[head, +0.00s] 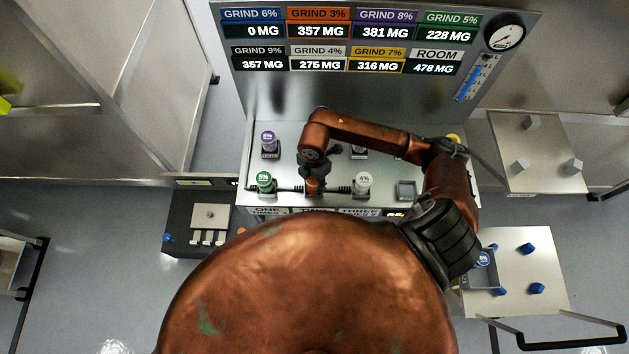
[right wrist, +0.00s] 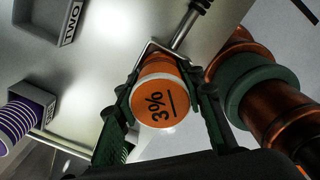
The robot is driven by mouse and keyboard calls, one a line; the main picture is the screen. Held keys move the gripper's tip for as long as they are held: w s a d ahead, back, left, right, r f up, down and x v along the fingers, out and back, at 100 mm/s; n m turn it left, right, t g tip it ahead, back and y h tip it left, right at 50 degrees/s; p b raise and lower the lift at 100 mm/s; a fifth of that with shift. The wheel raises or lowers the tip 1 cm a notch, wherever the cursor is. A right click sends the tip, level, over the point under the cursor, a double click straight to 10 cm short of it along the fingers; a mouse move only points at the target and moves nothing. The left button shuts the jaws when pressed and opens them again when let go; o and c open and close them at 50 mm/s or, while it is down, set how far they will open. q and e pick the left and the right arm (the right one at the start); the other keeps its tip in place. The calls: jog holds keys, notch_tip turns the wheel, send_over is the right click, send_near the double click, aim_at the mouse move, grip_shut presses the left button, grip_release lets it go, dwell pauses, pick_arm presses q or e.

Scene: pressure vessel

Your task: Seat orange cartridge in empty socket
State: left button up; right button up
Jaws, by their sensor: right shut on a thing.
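The orange cartridge, marked 3%, shows in the right wrist view (right wrist: 157,104), its cap facing the camera. My right gripper (right wrist: 160,110) is shut on it, a finger on each side. A thin metal frame and a rod show just behind it; whether it sits in a socket I cannot tell. In the head view my right gripper (head: 314,186) is over the panel's front row, between the green 5% cartridge (head: 264,181) and the white 4% cartridge (head: 364,184), largely hiding the orange one. A grey square socket (head: 406,190) looks empty at the right. My left gripper is out of view.
The purple 8% cartridge (head: 268,141) stands in the panel's back row. A blue 6% cartridge (head: 482,260) stands on the lower right cart (head: 520,250). The display board (head: 350,88) rises behind the panel. A low box (head: 188,225) adjoins at left.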

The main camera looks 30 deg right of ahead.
jog(key=shift+f, duration=0.1)
jog(key=o, duration=1.4)
jog(key=shift+r, duration=0.55)
notch_tip(320, 180, up, 11)
jog(key=shift+r+b, duration=0.1)
jog(key=shift+b, duration=0.85)
